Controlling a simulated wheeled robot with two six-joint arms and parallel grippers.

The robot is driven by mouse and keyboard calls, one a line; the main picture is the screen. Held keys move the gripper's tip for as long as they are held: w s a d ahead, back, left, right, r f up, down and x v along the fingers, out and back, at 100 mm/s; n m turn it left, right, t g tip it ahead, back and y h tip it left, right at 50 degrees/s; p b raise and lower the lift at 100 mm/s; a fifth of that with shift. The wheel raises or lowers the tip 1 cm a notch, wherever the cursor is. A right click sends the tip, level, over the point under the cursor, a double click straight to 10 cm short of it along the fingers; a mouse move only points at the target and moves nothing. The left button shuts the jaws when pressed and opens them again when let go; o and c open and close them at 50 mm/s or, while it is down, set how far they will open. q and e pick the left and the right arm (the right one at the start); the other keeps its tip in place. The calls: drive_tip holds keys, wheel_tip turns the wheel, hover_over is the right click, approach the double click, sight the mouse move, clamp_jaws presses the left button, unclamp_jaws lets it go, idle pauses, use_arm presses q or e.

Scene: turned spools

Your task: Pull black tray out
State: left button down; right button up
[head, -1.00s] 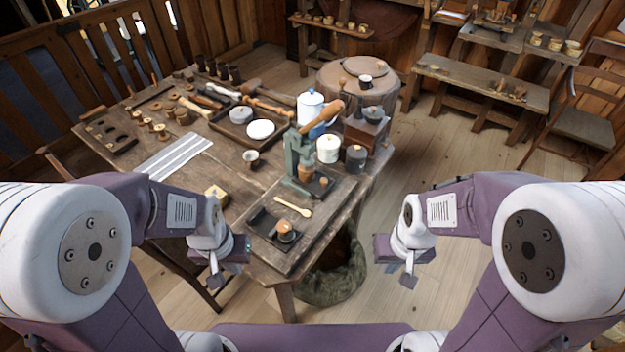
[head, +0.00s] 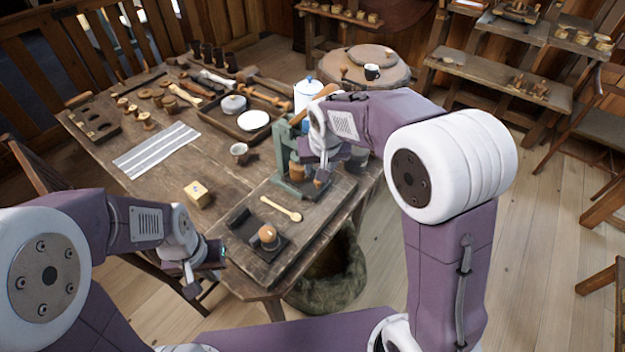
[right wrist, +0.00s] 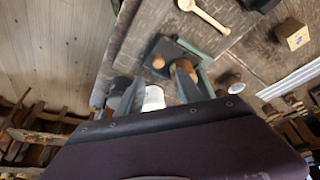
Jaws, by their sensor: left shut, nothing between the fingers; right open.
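A green press (head: 284,155) stands on the board at the right of the table, with a wooden spool piece (head: 296,172) in it. A black tray (head: 316,188) lies at the press's base, partly hidden by my right gripper; the right wrist view shows its dark plate (right wrist: 172,52) with a small wooden knob (right wrist: 158,62). My right gripper (head: 320,172) is open, over the tray's right side; I cannot tell whether it touches. Its two fingers (right wrist: 155,88) are spread, with the tray beyond them. My left gripper (head: 191,288) is shut and empty, off the table's front left edge.
A second black holder (head: 248,228) with an orange-topped piece (head: 268,235) and a wooden spoon (head: 281,208) lie in front of the press. A yellowish block (head: 198,194) sits left.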

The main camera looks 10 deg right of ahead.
drive_tip(key=b+x, duration=0.1)
drive_tip(key=x, duration=0.8)
drive_tip(key=shift+d, duration=0.15)
drive_tip(key=shift+s+r, duration=0.1)
clamp_jaws()
idle(0.9)
